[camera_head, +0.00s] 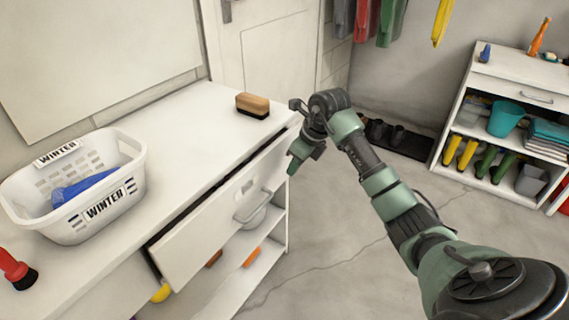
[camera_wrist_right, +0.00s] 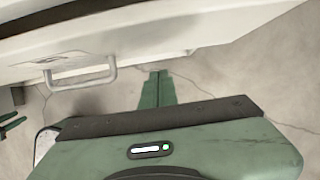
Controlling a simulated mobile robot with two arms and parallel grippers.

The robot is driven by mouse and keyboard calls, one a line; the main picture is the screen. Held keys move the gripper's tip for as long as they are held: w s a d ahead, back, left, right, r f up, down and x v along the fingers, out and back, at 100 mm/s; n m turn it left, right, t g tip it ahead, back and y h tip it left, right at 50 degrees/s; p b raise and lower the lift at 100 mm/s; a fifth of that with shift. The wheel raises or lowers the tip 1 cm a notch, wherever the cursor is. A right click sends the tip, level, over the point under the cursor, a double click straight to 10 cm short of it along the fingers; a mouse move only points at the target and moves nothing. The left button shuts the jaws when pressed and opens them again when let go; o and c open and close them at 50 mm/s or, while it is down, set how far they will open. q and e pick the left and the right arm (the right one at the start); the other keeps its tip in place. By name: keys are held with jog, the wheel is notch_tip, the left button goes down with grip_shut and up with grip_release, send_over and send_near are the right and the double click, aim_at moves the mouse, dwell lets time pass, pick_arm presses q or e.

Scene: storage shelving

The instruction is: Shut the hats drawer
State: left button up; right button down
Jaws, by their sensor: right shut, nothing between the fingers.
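The drawer (camera_head: 215,225) under the white counter is partly open, with a dark gap showing behind its front panel. Its handle (camera_head: 254,207) and a small label (camera_head: 248,186) are on the front; the label is too small to read. In the right wrist view the drawer front (camera_wrist_right: 150,60) runs across the top, with its handle (camera_wrist_right: 85,80) to the left of the fingers. My right gripper (camera_head: 292,168) is shut and empty, near the drawer's far right end; I cannot tell if it touches. The fingers also show in the wrist view (camera_wrist_right: 157,90). My left gripper is not in view.
On the counter (camera_head: 180,130) stand a white WINTER basket (camera_head: 75,225) with a blue item, a brush (camera_head: 252,105) and a red object (camera_head: 14,270). Open shelves lie below the drawer. A shelf unit (camera_head: 515,70) with boots stands at the right.

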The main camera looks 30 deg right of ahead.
aim_at(271, 154)
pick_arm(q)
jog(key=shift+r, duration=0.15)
pick_arm(e)
jog(key=shift+w+a+r, duration=0.1)
jog(key=shift+w+a, duration=0.2)
jog(key=shift+w, duration=0.45)
jog(key=shift+w+a+r, duration=0.1)
jog(key=shift+w+a, duration=0.2)
jog(key=shift+w, duration=0.4)
